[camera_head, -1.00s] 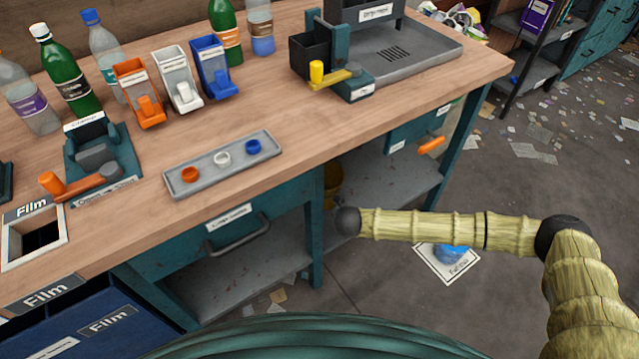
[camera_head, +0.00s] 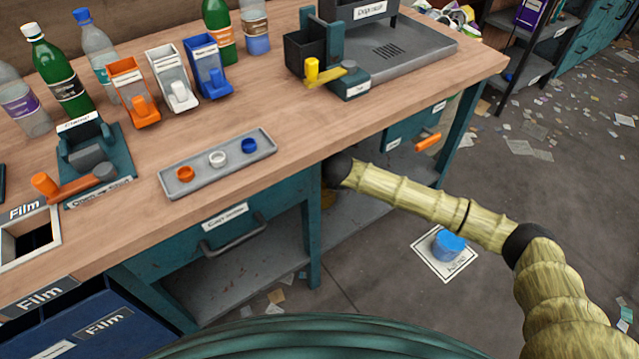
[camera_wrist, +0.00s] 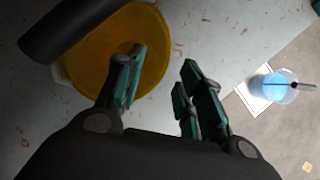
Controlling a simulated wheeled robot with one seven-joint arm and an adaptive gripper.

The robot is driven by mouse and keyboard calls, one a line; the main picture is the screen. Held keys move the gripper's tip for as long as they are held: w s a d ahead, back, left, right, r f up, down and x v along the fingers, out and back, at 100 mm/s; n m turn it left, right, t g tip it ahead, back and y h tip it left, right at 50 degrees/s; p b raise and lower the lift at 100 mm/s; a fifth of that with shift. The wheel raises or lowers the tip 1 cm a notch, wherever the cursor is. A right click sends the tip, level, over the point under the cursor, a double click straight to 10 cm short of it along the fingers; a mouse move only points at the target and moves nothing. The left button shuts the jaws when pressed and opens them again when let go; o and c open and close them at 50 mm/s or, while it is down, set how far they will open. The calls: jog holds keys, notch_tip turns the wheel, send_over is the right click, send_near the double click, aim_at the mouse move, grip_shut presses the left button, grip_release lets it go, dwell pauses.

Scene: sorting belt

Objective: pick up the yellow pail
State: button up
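The yellow pail (camera_wrist: 158,28) shows in the upper left of the wrist view, seen from above, on a grey surface. In the head view only a small part of the pail (camera_head: 327,199) shows below the bench; my arm hides the rest. My gripper (camera_wrist: 163,62) is open and empty. Its left finger overlaps the pail's round opening in the wrist view. Its right finger is to the right of the rim, over the grey surface. I cannot tell how high the fingers are or whether they touch the pail. In the head view the gripper is hidden.
The workbench (camera_head: 330,130) with bottles and a cap tray (camera_head: 190,186) stands over a grey lower shelf (camera_head: 365,215). A blue pail (camera_head: 448,243) stands on a white card on the floor. A dark rounded bar (camera_wrist: 70,28) crosses the wrist view's upper left.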

aim_at(328, 197)
jog(key=shift+x, duration=2.1)
jog(key=shift+w+r, duration=0.1)
grip_shut()
jog(key=shift+r, duration=0.1)
